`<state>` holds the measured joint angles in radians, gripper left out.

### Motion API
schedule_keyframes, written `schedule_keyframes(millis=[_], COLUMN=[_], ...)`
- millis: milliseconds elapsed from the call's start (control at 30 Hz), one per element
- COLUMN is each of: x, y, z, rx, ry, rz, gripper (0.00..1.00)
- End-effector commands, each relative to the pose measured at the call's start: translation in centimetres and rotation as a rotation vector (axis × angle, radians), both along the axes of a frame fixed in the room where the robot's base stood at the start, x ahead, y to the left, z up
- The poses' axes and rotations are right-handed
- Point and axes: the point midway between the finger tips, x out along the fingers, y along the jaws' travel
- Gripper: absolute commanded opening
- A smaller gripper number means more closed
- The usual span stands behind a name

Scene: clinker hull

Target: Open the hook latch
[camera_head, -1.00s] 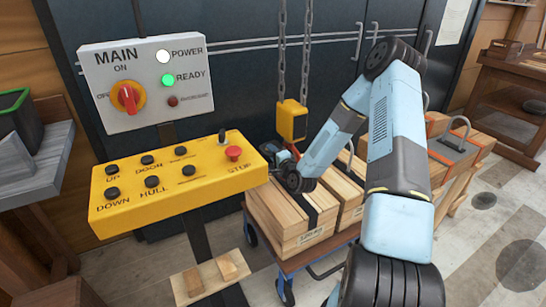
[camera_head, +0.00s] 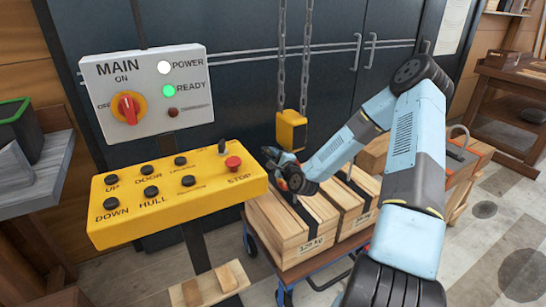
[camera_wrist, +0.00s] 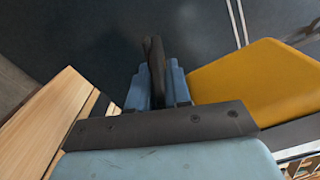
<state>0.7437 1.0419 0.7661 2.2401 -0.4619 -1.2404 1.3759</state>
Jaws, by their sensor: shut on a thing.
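A yellow hoist block (camera_head: 291,132) hangs on two chains in the head view. It shows large at the right of the wrist view (camera_wrist: 262,82). My gripper (camera_head: 272,160) is just below and left of the block, above the front crate. In the wrist view my blue fingers (camera_wrist: 158,84) are shut on a dark, narrow piece (camera_wrist: 154,52) that sticks up beyond the tips. The piece lies left of the yellow block. I cannot tell whether it is the hook or its latch. No separate hook outline shows below the block, where my gripper and wrist cover the view.
Wooden crates (camera_head: 298,240) stand on a blue-framed cart (camera_head: 322,262) below my arm. A yellow control box (camera_head: 170,208) with several buttons is at the left, under a grey MAIN panel (camera_head: 190,119) with a green READY light. Dark cabinet doors stand behind.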

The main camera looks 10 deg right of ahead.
Motion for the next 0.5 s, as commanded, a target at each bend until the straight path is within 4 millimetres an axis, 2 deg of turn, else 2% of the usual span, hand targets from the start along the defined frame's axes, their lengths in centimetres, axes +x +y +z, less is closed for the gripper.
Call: schedule_keyframes(millis=[233, 267, 400, 500], x=[-0.01, -0.01, -0.02, -0.01], y=[-0.06, -0.07, -0.09, -0.1], z=[-0.02, -0.03, -0.04, -0.04], rx=[0.0, 0.0, 0.0, 0.0], ry=[0.0, 0.0, 0.0, 0.001], rz=[-0.001, -0.001, -0.001, -0.002], gripper=[0.0, 0.2, 0.34, 0.35])
